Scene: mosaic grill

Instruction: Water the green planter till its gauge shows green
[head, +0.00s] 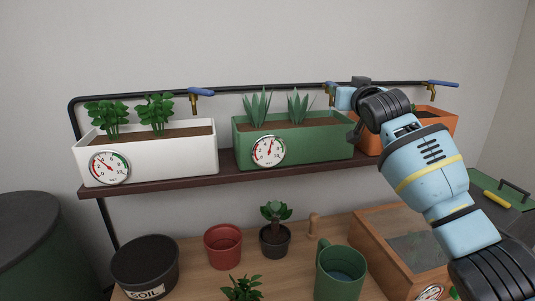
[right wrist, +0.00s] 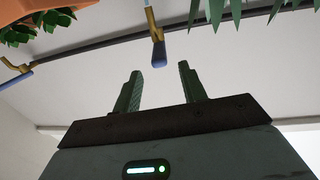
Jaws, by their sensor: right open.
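The green planter (head: 310,137) stands mid-shelf with two spiky plants. Its round gauge (head: 268,151) has a needle pointing nearly straight up; the green arc is on the dial's right side. A brass tap (head: 331,88) on the pipe is above the planter's right end. My right gripper (head: 345,98) is beside this tap, partly hidden by its own wrist. In the right wrist view, the open, empty fingers (right wrist: 160,71) point at the tap's blue handle (right wrist: 158,54), which lines up with the gap between them. No water stream shows. My left gripper is not in view.
A white planter (head: 180,157) and an orange planter (head: 437,121) flank the green one on the dark shelf (head: 215,172), each with a blue-handled tap. Below, the table holds a soil tub (head: 145,262), a red pot (head: 223,250) and a green watering jug (head: 340,280).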

